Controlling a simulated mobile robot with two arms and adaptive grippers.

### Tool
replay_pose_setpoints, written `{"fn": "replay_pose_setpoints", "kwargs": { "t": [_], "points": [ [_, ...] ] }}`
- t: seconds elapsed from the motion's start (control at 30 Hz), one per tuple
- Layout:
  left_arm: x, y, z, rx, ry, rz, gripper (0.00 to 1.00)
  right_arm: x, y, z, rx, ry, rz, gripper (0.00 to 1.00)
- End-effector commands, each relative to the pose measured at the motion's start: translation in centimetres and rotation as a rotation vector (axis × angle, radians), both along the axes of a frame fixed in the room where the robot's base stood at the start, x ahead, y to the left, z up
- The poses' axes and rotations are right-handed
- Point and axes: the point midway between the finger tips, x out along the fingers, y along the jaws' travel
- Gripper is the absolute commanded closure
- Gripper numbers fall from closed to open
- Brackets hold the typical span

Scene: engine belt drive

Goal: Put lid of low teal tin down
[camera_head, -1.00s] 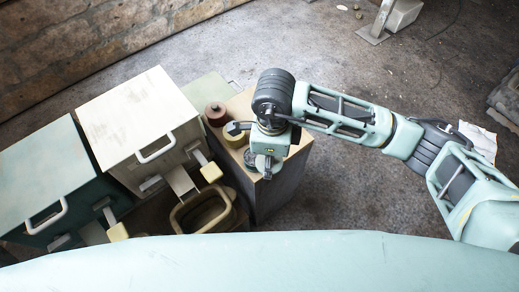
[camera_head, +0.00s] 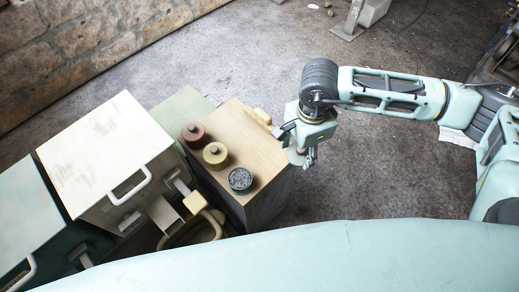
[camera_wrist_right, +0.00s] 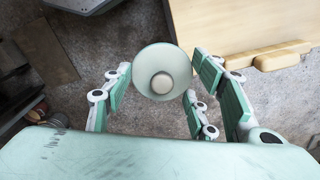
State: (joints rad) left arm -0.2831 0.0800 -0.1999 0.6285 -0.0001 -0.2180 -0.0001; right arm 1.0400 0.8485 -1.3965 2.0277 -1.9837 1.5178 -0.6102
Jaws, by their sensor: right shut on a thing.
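The lid is a pale teal disc with a knob, seen in the right wrist view (camera_wrist_right: 161,58) between the fingers of my right gripper (camera_wrist_right: 160,95). In the head view the lid (camera_head: 294,157) shows under my right gripper (camera_head: 306,160), just past the right edge of the wooden cabinet top, over the floor. The gripper is shut on it. An open round tin with dark grey contents (camera_head: 240,181) stands on the cabinet top, left of the gripper; its wall colour is hard to tell. My left gripper is not in view.
A red tin (camera_head: 194,134) and a yellow tin (camera_head: 215,155), both lidded, stand on the wooden cabinet top (camera_head: 238,130). A light wooden block (camera_head: 262,115) lies at its far right edge. A white box (camera_head: 105,150) stands to the left. The top's far part is clear.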

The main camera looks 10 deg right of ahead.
Motion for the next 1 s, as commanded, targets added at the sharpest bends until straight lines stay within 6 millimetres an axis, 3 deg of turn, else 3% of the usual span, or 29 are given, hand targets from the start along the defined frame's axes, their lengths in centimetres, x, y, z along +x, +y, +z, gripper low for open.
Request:
{"fn": "replay_pose_setpoints", "kwargs": {
  "t": [0.3,0.53,0.73,1.0],
  "points": [
    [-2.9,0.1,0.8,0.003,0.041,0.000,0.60,4.2,4.9,-3.7,0.002,0.002,0.005,0.61],
    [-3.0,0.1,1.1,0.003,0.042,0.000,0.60,6.8,7.8,-6.2,0.002,0.001,0.003,0.61],
    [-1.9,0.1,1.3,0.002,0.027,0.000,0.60,7.4,8.4,-7.1,0.000,0.002,0.003,0.61],
    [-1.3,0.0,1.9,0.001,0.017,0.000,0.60,7.4,8.4,-10.5,0.000,0.001,0.003,0.61]
  ]
}}
